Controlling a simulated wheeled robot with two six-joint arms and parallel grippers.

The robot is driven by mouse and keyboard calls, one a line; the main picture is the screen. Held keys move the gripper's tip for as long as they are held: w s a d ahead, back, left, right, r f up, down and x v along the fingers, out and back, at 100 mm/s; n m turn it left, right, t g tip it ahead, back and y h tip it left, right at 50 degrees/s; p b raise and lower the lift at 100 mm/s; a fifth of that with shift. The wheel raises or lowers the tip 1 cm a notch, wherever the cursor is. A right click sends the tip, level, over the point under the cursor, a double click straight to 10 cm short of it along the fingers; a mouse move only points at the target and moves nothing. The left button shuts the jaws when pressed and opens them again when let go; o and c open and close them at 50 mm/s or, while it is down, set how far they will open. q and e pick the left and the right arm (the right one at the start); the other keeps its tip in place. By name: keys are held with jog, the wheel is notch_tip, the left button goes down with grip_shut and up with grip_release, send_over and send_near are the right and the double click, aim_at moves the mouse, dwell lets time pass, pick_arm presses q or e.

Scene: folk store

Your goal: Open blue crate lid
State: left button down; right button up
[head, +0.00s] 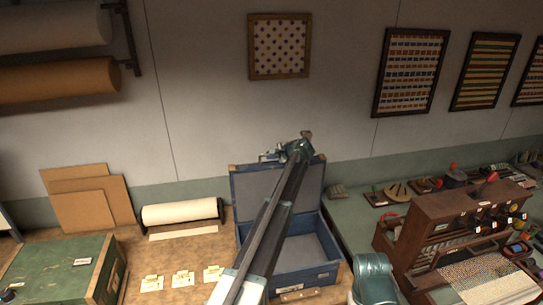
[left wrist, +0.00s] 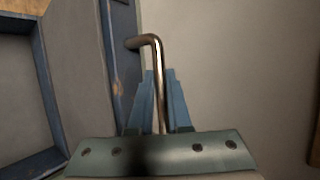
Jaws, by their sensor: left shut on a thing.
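The blue crate (head: 333,257) stands on the wooden worktop with its lid (head: 253,183) raised, close to upright, at the back. The crate's grey inside shows and looks empty, though my arm hides part of it. My left gripper (head: 301,149) is at the lid's top edge, its arm crossing in front of crate and lid. In the left wrist view its blue fingers (left wrist: 159,105) are shut on a bent metal handle (left wrist: 149,42), fixed to the lid's blue edge (left wrist: 122,55).
A green box (head: 62,270) stands left, with a paper roll (head: 180,212) and small cards (head: 182,279) between it and the crate. A wooden rack (head: 450,220) and small items stand right. The wall (head: 200,130) behind the lid carries framed pieces.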

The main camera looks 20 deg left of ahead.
pick_arm(q)
jog(key=c, duration=0.9)
grip_release()
jog(key=shift+o, duration=0.2)
jog(key=shift+s+d+r, duration=0.1)
jog(key=shift+d+r, duration=0.05)
jog(key=shift+d, duration=0.1)
jog(key=s+d, duration=0.3)
jog(key=d, duration=0.3)
jog(key=s+d+r+p, duration=0.1)
jog(key=s+d, duration=0.3)
jog(key=d, duration=0.2)
jog(key=shift+d, duration=0.1)
